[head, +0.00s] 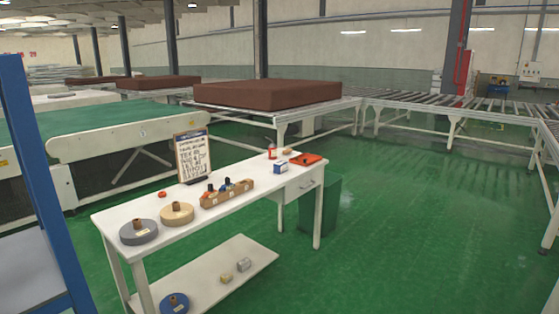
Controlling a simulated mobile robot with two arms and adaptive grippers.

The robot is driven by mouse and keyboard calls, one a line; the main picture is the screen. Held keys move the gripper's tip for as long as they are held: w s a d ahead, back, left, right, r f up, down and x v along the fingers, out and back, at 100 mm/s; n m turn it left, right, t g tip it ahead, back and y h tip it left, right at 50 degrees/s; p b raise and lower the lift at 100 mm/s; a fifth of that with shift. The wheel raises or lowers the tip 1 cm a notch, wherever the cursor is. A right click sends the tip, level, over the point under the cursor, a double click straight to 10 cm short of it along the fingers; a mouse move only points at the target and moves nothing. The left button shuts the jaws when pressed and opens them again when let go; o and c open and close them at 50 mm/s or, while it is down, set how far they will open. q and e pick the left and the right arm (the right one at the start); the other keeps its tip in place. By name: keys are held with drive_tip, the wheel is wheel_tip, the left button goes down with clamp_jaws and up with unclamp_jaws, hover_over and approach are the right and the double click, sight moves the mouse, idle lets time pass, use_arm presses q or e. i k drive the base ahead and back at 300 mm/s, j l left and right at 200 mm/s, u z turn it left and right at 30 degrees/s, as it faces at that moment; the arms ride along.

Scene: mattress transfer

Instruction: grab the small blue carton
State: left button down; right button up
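A small blue and white carton (281,168) sits on the white table (237,183), near its far right end. It stands just left of a flat orange-red item. Neither of my grippers shows in the head view, so I cannot see their state.
The table also bears tape rolls (139,231), a wooden holder (227,193), a sign (191,154) and a red-topped bottle (272,151). A green bin (327,203) stands behind its right end. A blue frame (35,170) stands at left. The green floor at right is clear.

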sight(281, 167)
drive_tip(key=i+u, duration=0.4)
drive_tip(key=i, duration=1.6)
